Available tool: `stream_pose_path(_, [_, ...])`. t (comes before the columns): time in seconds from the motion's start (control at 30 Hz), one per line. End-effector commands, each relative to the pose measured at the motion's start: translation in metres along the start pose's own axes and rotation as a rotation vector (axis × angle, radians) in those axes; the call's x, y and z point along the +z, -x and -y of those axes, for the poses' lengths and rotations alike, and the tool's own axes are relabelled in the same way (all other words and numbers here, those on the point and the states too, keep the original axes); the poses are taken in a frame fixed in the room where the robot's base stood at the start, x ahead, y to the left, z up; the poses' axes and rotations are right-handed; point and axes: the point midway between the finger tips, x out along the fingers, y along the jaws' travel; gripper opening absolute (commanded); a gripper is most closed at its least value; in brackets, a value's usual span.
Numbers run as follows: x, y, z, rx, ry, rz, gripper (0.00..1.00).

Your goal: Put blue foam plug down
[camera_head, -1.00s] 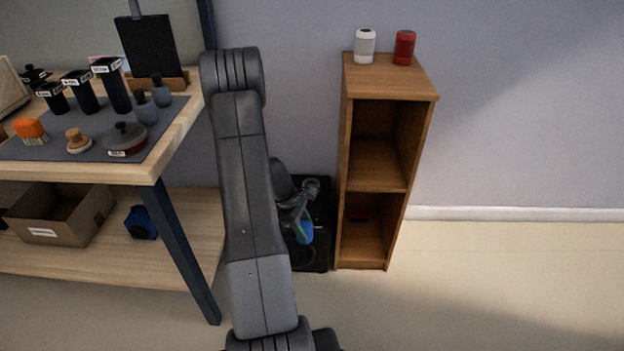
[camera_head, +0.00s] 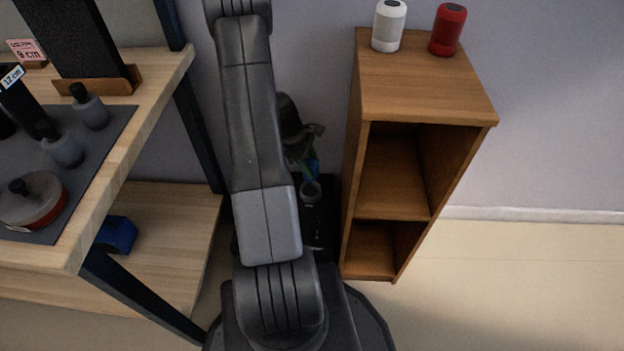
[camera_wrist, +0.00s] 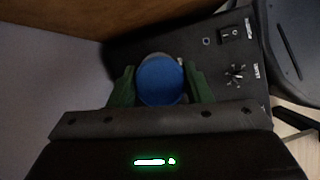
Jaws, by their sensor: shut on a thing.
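My gripper (camera_wrist: 161,88) has green fingers, shut on the blue foam plug (camera_wrist: 160,80). The plug shows its round blue end between the fingers in the wrist view. In the head view the plug (camera_head: 314,168) is a small blue patch, partly hidden by my gripper. A grey round piece (camera_head: 311,191) shows just below the plug at the black box, and a grey rim edges the plug in the wrist view. I cannot tell whether plug and grey piece touch.
The black box (camera_wrist: 221,50) has a switch and a knob and stands between the workbench (camera_head: 150,150) and the wooden shelf (camera_head: 420,85). A white cylinder (camera_head: 389,27) and a red cylinder (camera_head: 447,30) stand on the shelf. A blue object (camera_head: 117,235) lies on the bench's lower shelf.

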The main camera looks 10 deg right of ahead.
Motion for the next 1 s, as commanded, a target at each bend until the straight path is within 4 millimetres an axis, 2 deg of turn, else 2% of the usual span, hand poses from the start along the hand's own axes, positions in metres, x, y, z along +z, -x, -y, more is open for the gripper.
stream_pose_path(0.2, [-0.003, -0.007, 0.000, -0.001, 0.001, 0.001, 0.24])
stream_pose_path(0.5, [-0.024, -0.055, 0.001, -0.002, 0.001, 0.001, 0.24])
stream_pose_path(0.67, [-0.030, -0.067, 0.000, -0.001, 0.001, 0.001, 0.24])
stream_pose_path(0.83, [-0.040, -0.090, 0.000, -0.001, 0.000, 0.000, 0.24])
stream_pose_path(1.0, [-0.041, -0.091, 0.000, 0.000, 0.000, 0.000, 0.24])
